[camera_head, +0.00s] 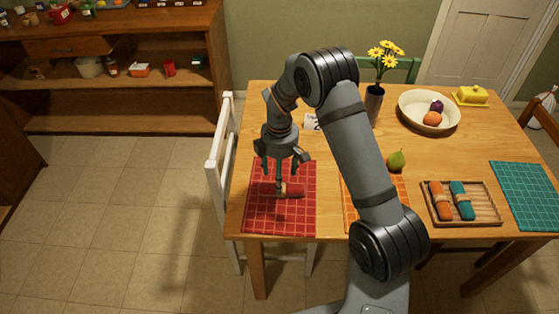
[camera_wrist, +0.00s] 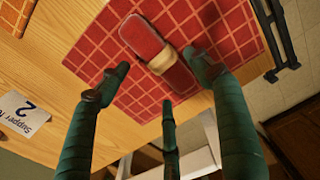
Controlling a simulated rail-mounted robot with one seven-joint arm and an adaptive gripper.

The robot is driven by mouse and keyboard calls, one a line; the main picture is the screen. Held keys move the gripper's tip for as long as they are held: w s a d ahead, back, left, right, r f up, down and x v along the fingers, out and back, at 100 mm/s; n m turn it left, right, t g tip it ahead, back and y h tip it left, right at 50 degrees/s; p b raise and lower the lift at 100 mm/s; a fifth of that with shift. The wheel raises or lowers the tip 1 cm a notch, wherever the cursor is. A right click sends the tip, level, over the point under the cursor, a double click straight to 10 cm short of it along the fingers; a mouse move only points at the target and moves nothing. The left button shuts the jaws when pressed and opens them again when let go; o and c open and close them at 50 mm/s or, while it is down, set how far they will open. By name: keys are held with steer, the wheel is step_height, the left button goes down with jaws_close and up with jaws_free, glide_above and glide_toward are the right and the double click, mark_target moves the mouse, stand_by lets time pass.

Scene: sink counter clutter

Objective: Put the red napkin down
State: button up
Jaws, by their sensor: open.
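The red napkin (camera_head: 292,190) is rolled, with a pale band around its middle. It lies on the red checked placemat (camera_head: 262,217) at the left end of the table. My gripper (camera_head: 280,168) is over the placemat at the napkin, its fingers pointing down and spread. In the wrist view the napkin (camera_wrist: 145,38) lies beyond the spread fingertips of my gripper (camera_wrist: 158,72), with its band between them. The fingers do not close on it. Whether a fingertip touches it, I cannot tell.
A wooden tray (camera_head: 488,217) holds an orange napkin (camera_head: 441,200) and a teal napkin (camera_head: 462,201). A green pear (camera_head: 396,160), a vase of yellow flowers (camera_head: 374,104) and a fruit bowl (camera_head: 405,110) stand right of my arm. A white chair (camera_head: 216,170) is at the left edge.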

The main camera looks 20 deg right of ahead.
step_height(320, 180, up, 9)
steer(key=shift+r, duration=0.15)
stand_by(0.4)
